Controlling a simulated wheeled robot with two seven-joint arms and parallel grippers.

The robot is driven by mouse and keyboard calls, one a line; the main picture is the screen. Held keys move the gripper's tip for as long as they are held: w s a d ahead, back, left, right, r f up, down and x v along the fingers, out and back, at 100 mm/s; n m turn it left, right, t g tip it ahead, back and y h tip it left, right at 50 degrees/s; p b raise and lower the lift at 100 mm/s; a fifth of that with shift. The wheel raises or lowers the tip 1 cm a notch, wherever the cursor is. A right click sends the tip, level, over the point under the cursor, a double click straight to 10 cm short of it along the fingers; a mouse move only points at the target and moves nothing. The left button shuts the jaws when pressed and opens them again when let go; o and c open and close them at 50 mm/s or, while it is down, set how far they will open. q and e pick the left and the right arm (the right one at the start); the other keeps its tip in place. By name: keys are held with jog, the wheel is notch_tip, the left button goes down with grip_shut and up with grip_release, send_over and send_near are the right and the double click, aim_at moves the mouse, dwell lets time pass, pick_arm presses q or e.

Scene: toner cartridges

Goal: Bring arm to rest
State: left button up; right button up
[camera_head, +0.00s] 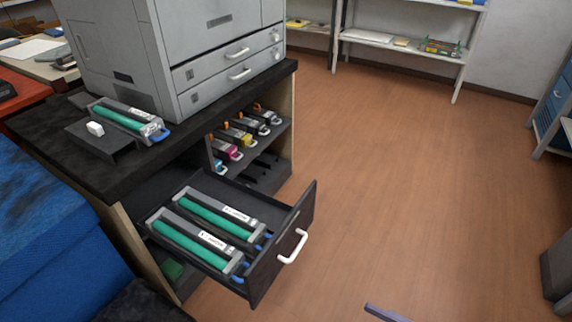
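Neither gripper can be made out in the head view. A thin purple-grey bar (385,313) cuts into the bottom edge, and I cannot tell what it belongs to. The drawer (285,243) of the cabinet is pulled open, its white handle (293,247) facing right. Two green-and-grey cartridges with blue ends lie side by side in it: a rear one (215,216) and a front one (193,243). A third green cartridge (124,119) lies on a dark holder on the cabinet top, beside a small white block (95,129).
A grey printer (205,55) stands on the black cabinet top (50,140). Several colour cartridges (243,137) sit on the shelf under it, with empty slots beside them. A blue box-like object (55,225) stands at left. The brown floor (430,180) to the right is clear.

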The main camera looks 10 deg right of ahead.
jog(key=w+a+f+m+g+h, duration=0.2)
jog(key=w+a+h, duration=0.45)
jog(key=w, duration=0.25)
jog(key=s+d+r+m+g+h, duration=0.5)
jog(key=s+d+g+h, duration=0.15)
jog(key=s, duration=0.25)
jog(key=w+a+f+t+y, duration=0.4)
jog(key=w+a+f+t, duration=0.1)
jog(key=a+f, duration=0.15)
pick_arm(q)
notch_tip(320, 180, up, 9)
jog(key=w+a+p, duration=0.1)
jog(key=w+p, duration=0.1)
jog(key=p, duration=1)
jog(key=shift+w+f+y, duration=0.2)
jog(key=shift+w+y, duration=0.05)
jog(key=shift+y, duration=0.05)
pick_arm(e)
notch_tip(320, 180, up, 8)
jog(key=shift+s+r+h, duration=0.25)
jog(key=shift+h, duration=0.05)
